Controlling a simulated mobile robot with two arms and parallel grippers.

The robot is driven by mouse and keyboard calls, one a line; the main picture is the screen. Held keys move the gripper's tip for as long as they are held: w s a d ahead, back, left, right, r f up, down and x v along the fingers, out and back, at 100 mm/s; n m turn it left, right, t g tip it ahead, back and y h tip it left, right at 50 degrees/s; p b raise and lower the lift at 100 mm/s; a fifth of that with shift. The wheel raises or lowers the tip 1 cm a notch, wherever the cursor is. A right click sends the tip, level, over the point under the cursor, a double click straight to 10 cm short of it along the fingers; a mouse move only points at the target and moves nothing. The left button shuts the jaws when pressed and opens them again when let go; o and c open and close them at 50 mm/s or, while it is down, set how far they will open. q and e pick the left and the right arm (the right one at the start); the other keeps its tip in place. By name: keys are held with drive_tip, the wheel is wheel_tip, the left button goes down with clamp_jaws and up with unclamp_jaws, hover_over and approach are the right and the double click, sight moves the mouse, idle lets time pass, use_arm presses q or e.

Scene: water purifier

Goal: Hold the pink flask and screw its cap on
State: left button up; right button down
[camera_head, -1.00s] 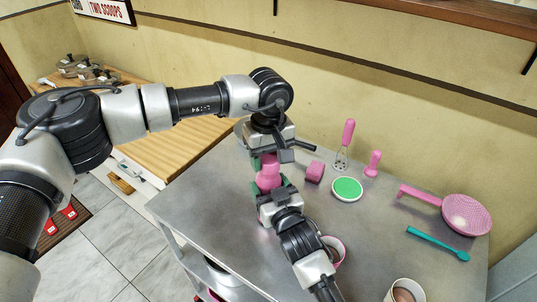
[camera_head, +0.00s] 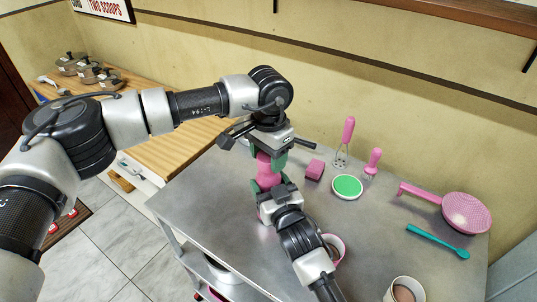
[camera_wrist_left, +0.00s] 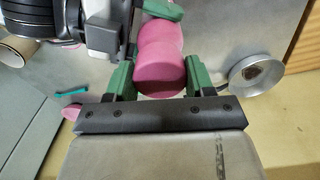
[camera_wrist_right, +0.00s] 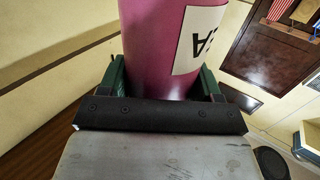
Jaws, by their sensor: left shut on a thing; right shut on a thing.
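The pink flask (camera_head: 266,175) stands upright above the metal table, between my two grippers. My right gripper (camera_head: 268,187) is shut on its body from below, and the flask fills its green fingers in the right wrist view (camera_wrist_right: 170,45). My left gripper (camera_head: 268,157) is directly above and shut on the pink cap at the top; the cap (camera_wrist_left: 160,75) sits between its green fingers in the left wrist view. The cap appears in line with the flask and against it, but the seam is hidden, so how tightly it is seated cannot be told.
On the grey table (camera_head: 215,195) are a pink block (camera_head: 315,169), a green-topped round dish (camera_head: 347,187), a pink masher (camera_head: 344,145), a pink brush (camera_head: 372,162), a pink strainer (camera_head: 465,213), a teal spoon (camera_head: 438,243) and a cup (camera_head: 404,291). The table's left part is clear.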

use_arm(q)
drive_tip(key=o, duration=0.9)
drive_tip(key=shift+r, duration=2.3)
drive_tip(key=shift+c, duration=0.4)
